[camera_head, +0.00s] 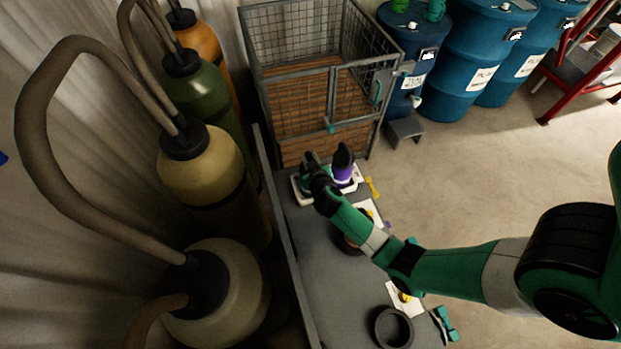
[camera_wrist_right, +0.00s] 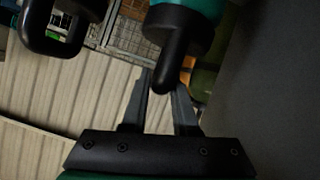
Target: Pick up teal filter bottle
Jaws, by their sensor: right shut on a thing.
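The teal filter bottle (camera_wrist_right: 204,10) shows in the right wrist view as a teal body with a black collar and a narrow black tip. My right gripper (camera_wrist_right: 168,88) has its two fingers on either side of that tip, shut on it. In the head view my right gripper (camera_head: 318,184) reaches in from the right to the far end of the grey bench, and the bottle is mostly hidden behind it. A purple bottle with a black top (camera_head: 343,168) stands just to the right. My left gripper is not in view.
The grey bench (camera_head: 318,262) also carries a dark ring-shaped dish (camera_head: 393,328), a white card (camera_head: 402,300) and a yellow piece (camera_head: 372,187). Large cylinders with hoses (camera_head: 205,170) line the left side. A wire cage (camera_head: 320,80) stands behind; blue drums (camera_head: 471,60) stand back right.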

